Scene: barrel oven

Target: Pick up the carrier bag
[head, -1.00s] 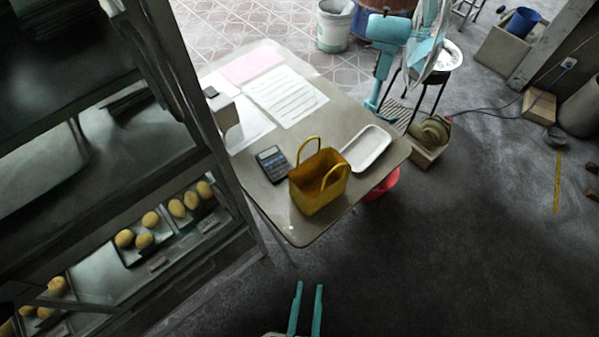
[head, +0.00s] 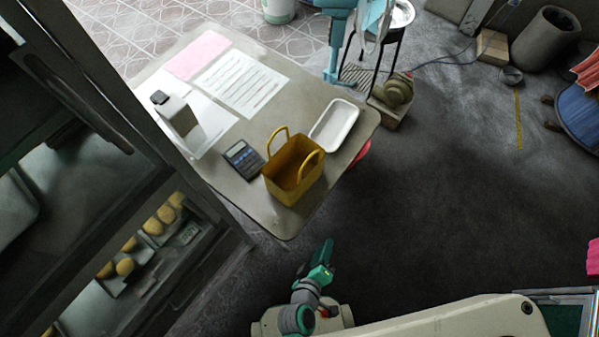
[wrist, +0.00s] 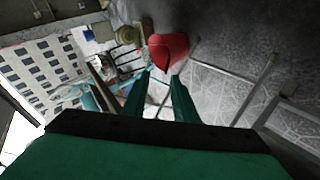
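The carrier bag (head: 290,182) is a yellow, open-topped bag with two looped handles. It stands upright near the front corner of the table (head: 225,190) in the head view. My gripper (head: 325,256) is below and slightly right of the bag in that view, apart from it. In the wrist view the two fingers of my gripper (wrist: 161,82) are spread with a gap between them and hold nothing. I cannot make out the bag in the wrist view.
A calculator (head: 243,159) and a white tray (head: 334,125) flank the bag. A dark rack (head: 130,130) with bread stands left of the table. The floor at right is mostly clear.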

